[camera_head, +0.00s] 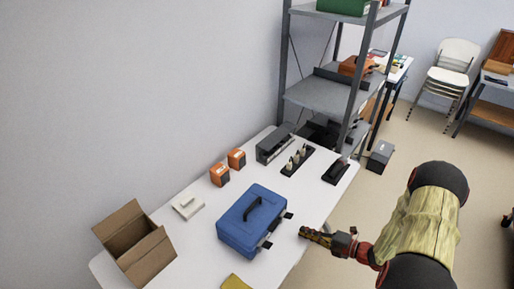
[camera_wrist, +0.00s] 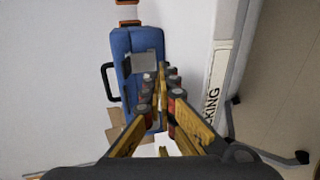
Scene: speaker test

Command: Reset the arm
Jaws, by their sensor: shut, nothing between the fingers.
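My gripper (camera_head: 304,232), with black and yellow fingers, is at the end of my arm on the right in the head view. It is shut and empty, by the right edge of the white table (camera_head: 200,240). In the wrist view my gripper (camera_wrist: 166,72) points toward the blue toolbox (camera_wrist: 122,45). In the head view the blue toolbox (camera_head: 243,228) stands on the table, its dark handle on top, left of my gripper. The fingers cover part of the toolbox in the wrist view. I cannot tell how far apart they are.
An open cardboard box (camera_head: 150,254), orange boxes (camera_head: 219,176), a white device (camera_head: 187,205), a grey case (camera_head: 275,143) and a black holder (camera_head: 297,163) stand on the table. A metal shelf (camera_head: 320,94) stands behind. The floor (camera_head: 380,185) to the right has free room.

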